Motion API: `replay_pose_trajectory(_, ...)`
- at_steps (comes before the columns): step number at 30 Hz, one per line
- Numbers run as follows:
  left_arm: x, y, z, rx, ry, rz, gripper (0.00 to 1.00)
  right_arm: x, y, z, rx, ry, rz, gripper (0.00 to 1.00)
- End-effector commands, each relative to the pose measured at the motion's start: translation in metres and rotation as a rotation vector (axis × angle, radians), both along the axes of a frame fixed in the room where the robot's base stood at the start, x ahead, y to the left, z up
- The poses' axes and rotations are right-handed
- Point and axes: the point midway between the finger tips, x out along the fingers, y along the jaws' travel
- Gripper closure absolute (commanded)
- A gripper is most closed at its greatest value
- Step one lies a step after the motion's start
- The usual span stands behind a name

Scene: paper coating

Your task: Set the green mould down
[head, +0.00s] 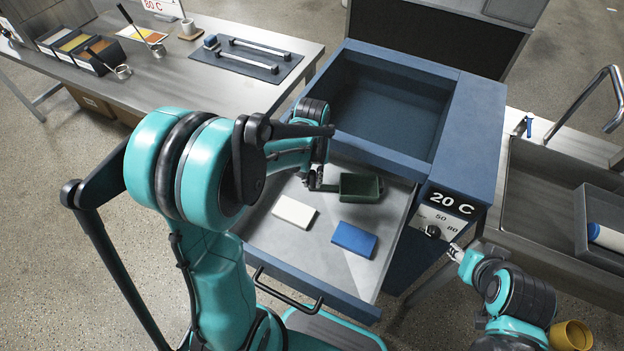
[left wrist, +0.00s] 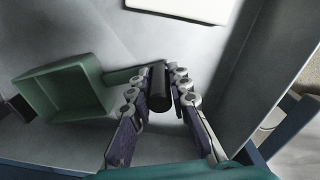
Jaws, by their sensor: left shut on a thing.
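The green mould (head: 360,188) is a small open box with a handle, level over the back right of the open drawer (head: 322,222). In the left wrist view the mould (left wrist: 62,88) lies to the left, with its handle running to my fingers. My left gripper (head: 313,181) is shut on the handle; its fingers (left wrist: 160,88) close around the dark grip in the left wrist view. I cannot tell whether the mould touches the drawer floor. My right gripper (head: 457,252) is near the dial, right of the drawer; its jaws are too small to read.
A white block (head: 293,211) and a blue block (head: 354,239) lie in the drawer in front of the mould. A blue tank (head: 385,110) stands behind. A control panel (head: 440,222) reads 20 C. A sink (head: 560,190) is at right, a steel table (head: 150,85) at left.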

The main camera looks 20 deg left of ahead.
Motion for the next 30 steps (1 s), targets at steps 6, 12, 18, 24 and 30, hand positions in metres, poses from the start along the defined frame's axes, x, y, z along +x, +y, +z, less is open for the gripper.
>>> replay_pose_trajectory(6, 0.000, 0.000, -0.002, 0.000, 0.000, 0.000, 0.66, 0.000, 0.000, -0.002, 0.000, 0.000, 0.000, 0.61)
replay_pose_trajectory(12, 0.000, 0.000, -0.002, 0.000, 0.000, 0.000, 0.61, 0.000, 0.000, -0.002, 0.000, 0.000, 0.000, 0.61)
replay_pose_trajectory(18, 0.000, 0.000, 0.003, 0.000, 0.000, 0.000, 0.61, 0.000, 0.000, 0.002, 0.000, 0.000, 0.000, 0.61)
replay_pose_trajectory(24, -0.001, 0.000, 0.038, 0.000, 0.000, 0.000, 0.61, 0.000, 0.000, 0.017, 0.000, 0.000, 0.000, 0.61)
replay_pose_trajectory(30, 0.000, 0.000, 0.084, 0.000, 0.000, 0.000, 0.61, 0.000, 0.000, 0.034, 0.000, 0.000, 0.000, 0.61)
